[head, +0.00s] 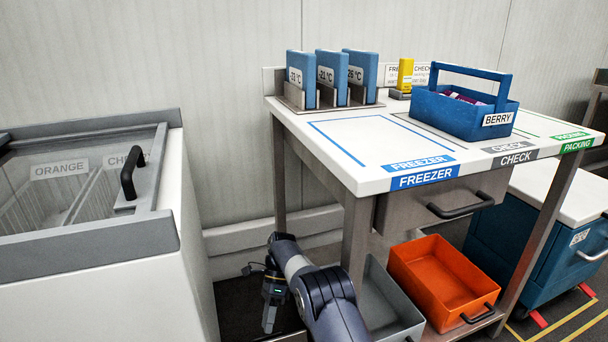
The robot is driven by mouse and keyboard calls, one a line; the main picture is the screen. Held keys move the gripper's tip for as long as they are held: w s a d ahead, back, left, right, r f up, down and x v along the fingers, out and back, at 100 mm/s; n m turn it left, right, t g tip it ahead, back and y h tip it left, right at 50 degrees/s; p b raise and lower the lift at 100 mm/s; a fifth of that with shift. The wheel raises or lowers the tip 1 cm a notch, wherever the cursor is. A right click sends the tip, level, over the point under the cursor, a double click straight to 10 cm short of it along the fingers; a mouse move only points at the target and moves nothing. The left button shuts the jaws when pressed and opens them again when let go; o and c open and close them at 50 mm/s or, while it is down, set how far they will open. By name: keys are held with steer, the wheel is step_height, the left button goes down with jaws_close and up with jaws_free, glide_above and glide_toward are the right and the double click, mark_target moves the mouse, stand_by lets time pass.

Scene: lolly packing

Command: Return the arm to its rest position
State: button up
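My gripper (270,318) hangs low at the end of my arm, pointing down, in the gap between the freezer and the table. It is small and dark here, and I cannot tell whether its fingers are open or shut. I see nothing held in it. My arm comes up from the bottom edge and bends over beside the table's front left leg.
A chest freezer (90,236) with a closed lid stands left. The white table (345,170) carries a blue BERRY basket (455,112) and several blue temperature plates (331,72). An orange bin (440,275) and a grey bin (385,310) sit below. A blue cart (540,225) stands right.

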mark_target(269, 336)
steer(key=shift+t, duration=0.3)
steer(key=f, duration=0.4)
steer(key=shift+s+d+f+b, duration=0.1)
steer(key=shift+s+f+b, duration=0.15)
steer(key=shift+s+b, duration=0.1)
steer(key=shift+s, duration=0.15)
